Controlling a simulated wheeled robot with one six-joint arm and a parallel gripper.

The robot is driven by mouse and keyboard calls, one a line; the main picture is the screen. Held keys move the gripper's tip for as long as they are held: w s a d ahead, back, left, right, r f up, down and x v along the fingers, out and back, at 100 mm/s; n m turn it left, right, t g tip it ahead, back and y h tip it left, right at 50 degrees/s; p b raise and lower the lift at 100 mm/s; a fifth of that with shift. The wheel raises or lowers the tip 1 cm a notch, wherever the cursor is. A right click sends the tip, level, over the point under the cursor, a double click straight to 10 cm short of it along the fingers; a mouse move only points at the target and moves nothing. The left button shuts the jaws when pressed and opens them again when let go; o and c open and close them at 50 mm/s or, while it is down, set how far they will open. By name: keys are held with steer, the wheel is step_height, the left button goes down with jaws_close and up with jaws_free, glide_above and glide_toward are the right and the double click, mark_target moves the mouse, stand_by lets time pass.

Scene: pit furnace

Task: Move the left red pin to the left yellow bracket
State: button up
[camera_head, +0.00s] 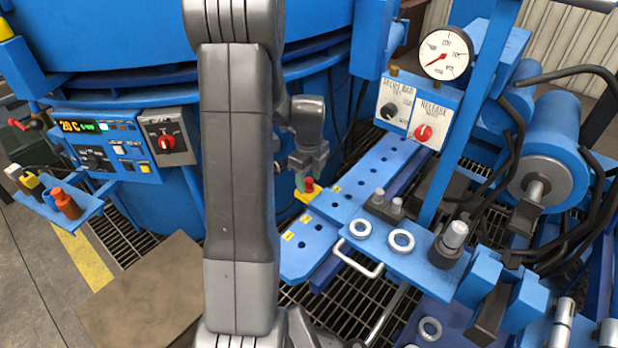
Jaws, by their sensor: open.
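A small red pin (309,184) stands upright at a yellow bracket (304,196), beside the blue perforated rail in the middle of the view. My gripper (305,174) hangs just above and around the pin, with a greenish finger to the pin's left. It is open; the picture is too small to show whether a finger touches the pin. My grey arm hides the area to the left of the bracket. No second red pin or second yellow bracket shows clearly.
The blue rail (366,172) runs close on the right. A control box with a red knob (423,133) and a gauge (445,53) stand behind it. A blue shelf (88,209) with an orange-red object (66,204) is at the left. Metal rings (401,241) lie lower right.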

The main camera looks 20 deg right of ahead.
step_height(320, 180, up, 14)
steer(key=p, duration=0.3)
steer(key=shift+f, duration=0.2)
steer(key=shift+f, duration=0.1)
step_height(320, 180, down, 12)
steer(key=shift+r+b, duration=0.15)
steer(key=shift+b, duration=0.9)
